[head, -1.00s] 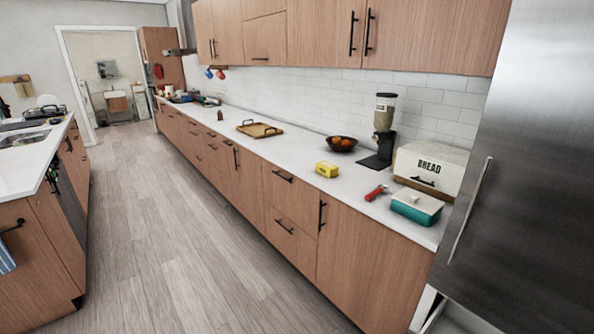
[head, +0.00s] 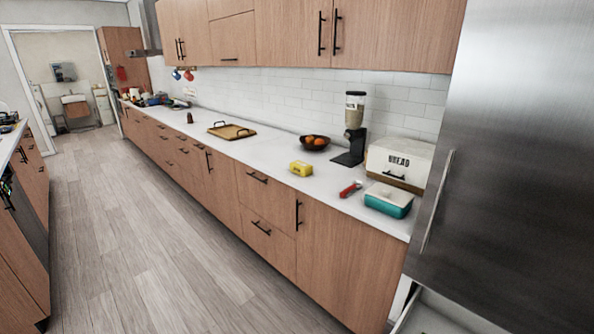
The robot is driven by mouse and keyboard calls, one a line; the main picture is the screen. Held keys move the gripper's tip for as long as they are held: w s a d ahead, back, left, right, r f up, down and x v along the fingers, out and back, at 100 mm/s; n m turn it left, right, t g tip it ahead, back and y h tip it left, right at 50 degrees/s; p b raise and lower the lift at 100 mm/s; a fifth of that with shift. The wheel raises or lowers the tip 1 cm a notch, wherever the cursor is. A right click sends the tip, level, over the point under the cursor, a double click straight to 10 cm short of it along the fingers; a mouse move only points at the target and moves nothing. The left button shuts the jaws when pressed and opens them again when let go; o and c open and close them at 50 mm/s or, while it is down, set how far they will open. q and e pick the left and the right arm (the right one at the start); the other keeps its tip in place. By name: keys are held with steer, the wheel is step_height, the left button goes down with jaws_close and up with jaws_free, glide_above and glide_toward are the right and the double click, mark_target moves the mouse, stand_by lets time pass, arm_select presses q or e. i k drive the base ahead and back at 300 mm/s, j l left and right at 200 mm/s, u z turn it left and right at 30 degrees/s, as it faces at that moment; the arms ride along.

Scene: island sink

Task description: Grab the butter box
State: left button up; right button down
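A small yellow box (head: 301,168) lies on the white counter in the head view, near its front edge. A teal box with a pale lid (head: 388,199) sits at the right end of the counter, near the front edge. No label can be read on either, so I cannot tell for certain which is the butter box. Neither of my grippers is in view.
The white counter (head: 262,150) holds a red-handled tool (head: 350,189), a bread box (head: 402,163), a coffee grinder (head: 354,128), a fruit bowl (head: 314,142) and a wooden tray (head: 231,131). A steel fridge (head: 510,170) stands right. The wooden floor (head: 140,240) is clear; an island (head: 22,220) is left.

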mark_target(303, 169)
steer(key=i+j+z, duration=0.3)
steer(key=j, duration=0.15)
steer(key=i+j+z, duration=0.25)
steer(key=j, duration=0.3)
steer(key=i+j+z, duration=0.3)
steer(key=j, duration=0.25)
steer(key=i+j+z, duration=0.1)
steer(key=j+z, duration=0.2)
steer(key=j, duration=0.3)
steer(key=j+z, duration=0.25)
steer(key=j, duration=0.4)
steer(key=i+j+z, duration=0.1)
steer(key=j+z, duration=0.2)
steer(key=j, duration=0.4)
